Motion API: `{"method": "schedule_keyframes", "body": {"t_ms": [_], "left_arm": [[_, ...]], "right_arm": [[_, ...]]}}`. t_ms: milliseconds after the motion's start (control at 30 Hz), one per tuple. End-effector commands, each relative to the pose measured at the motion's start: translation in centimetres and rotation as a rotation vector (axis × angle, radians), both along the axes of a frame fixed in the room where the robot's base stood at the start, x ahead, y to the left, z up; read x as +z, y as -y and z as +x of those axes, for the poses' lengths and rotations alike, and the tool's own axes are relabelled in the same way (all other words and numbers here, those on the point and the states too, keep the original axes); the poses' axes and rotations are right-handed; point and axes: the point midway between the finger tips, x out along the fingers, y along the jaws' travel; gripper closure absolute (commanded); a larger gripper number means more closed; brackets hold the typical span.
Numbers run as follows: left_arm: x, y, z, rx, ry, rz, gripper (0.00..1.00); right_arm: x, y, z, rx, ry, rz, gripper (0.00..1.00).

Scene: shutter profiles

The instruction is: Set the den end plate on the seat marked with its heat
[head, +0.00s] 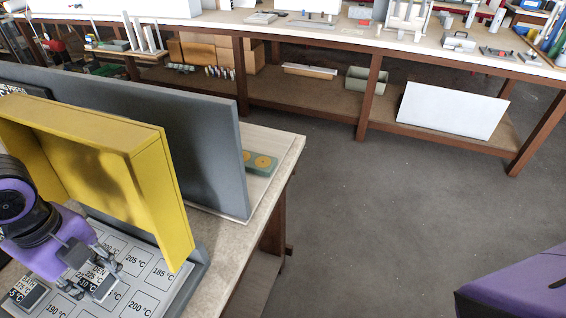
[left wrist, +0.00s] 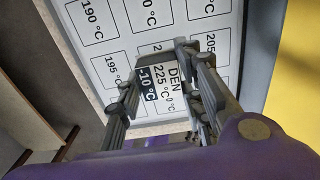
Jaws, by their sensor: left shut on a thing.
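My left gripper (head: 92,268) is shut on the den end plate (head: 98,285), low over the seat board (head: 185,285). In the left wrist view the plate (left wrist: 160,82) sits between the fingers (left wrist: 162,72); its label reads DEN, 225 °C and, on a dark band, -10 °C. The white board carries outlined seats with heats: 205 °C (head: 133,258), 185 °C (head: 163,272), 200 °C (head: 138,306) and 190 °C (head: 58,312). The left wrist view also shows 195 °C (left wrist: 112,68). The plate and fingers hide some marks. I cannot tell whether the plate touches the board. My right gripper is out of view.
A yellow frame (head: 150,165) stands upright close beside my left gripper, along the board. A grey panel (head: 215,130) stands behind it. Another labelled piece (head: 25,292) lies at the lower left. A long workbench (head: 330,38) runs behind.

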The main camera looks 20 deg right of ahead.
Motion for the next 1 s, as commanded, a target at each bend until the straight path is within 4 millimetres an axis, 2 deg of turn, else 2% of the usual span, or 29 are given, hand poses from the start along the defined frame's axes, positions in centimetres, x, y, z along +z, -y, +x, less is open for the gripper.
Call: {"method": "schedule_keyframes", "body": {"t_ms": [100, 200, 567, 600, 700, 1000], "left_arm": [[-2.1, 0.1, -0.1, 0.000, -0.006, 0.000, 0.92], [-3.2, 0.1, 0.0, 0.000, -0.003, 0.000, 0.92], [-3.5, 0.1, 0.0, 0.000, -0.001, -0.001, 0.92], [-3.5, 0.1, 0.0, 0.000, -0.001, -0.001, 0.62], [-3.5, 0.1, 0.0, 0.000, -0.001, -0.001, 0.49], [-3.4, 0.1, 0.0, -0.001, -0.001, -0.001, 0.47]], "right_arm": [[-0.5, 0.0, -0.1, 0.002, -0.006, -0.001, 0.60], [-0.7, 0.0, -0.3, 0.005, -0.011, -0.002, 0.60], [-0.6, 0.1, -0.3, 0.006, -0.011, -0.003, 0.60], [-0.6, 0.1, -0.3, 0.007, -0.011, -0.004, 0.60], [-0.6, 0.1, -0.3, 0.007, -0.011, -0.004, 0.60], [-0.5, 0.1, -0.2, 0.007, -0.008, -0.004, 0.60]]}}
